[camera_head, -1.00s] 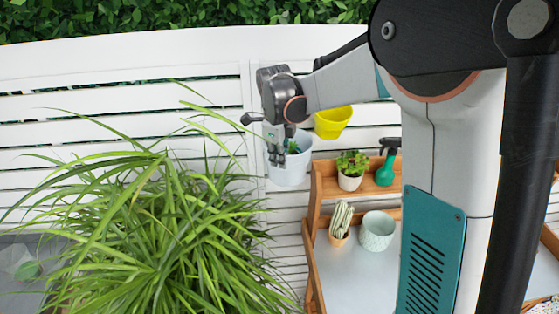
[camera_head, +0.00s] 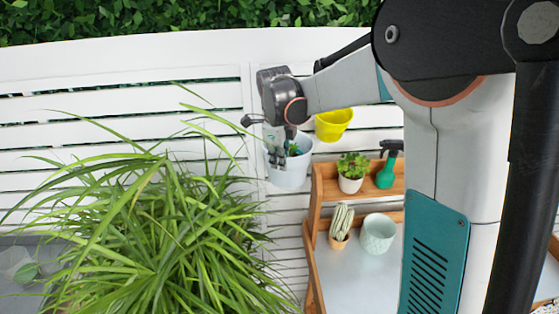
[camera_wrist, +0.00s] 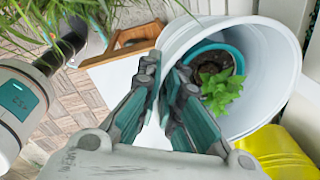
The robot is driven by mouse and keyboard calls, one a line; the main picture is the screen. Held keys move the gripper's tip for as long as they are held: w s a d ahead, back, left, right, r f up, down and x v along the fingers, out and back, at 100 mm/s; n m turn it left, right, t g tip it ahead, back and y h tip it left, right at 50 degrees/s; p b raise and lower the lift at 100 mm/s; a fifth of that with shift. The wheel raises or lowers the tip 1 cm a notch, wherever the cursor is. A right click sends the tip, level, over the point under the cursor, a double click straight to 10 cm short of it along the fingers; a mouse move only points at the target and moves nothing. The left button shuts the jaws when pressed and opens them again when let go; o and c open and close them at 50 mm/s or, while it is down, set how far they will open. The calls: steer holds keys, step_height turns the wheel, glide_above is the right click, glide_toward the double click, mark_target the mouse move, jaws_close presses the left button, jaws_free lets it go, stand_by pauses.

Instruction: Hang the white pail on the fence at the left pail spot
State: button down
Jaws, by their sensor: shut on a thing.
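The white pail (camera_head: 289,175) is against the white slatted fence (camera_head: 120,102), left of the yellow pail. My gripper (camera_head: 278,157) is at its near left rim. In the wrist view the white pail (camera_wrist: 262,62) is tilted in the picture, and my gripper (camera_wrist: 160,88) has its fingers shut on its rim. Inside the pail sits a teal pot (camera_wrist: 222,62) with a small green plant (camera_wrist: 219,90). Whether the pail's back touches the fence or a hook is hidden.
A yellow pail (camera_head: 334,124) hangs on the fence to the right. A wooden shelf (camera_head: 318,190) below holds a succulent, a green spray bottle (camera_head: 386,168), a cactus and a pale pot (camera_head: 377,235). A large grassy plant (camera_head: 165,235) fills the left foreground.

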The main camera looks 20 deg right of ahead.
steer(key=shift+w+d+b, duration=0.2)
steer(key=shift+w+d, duration=0.05)
steer(key=shift+w, duration=0.85)
steer(key=shift+w+d+b, duration=0.15)
steer(key=shift+w+d, duration=0.05)
steer(key=shift+w, duration=0.9)
stand_by(1.3)
steer(key=shift+f+b, duration=0.65)
steer(key=shift+b, duration=0.2)
stand_by(2.6)
steer(key=c, duration=1.7)
jaws_free()
steer(key=shift+o, duration=0.5)
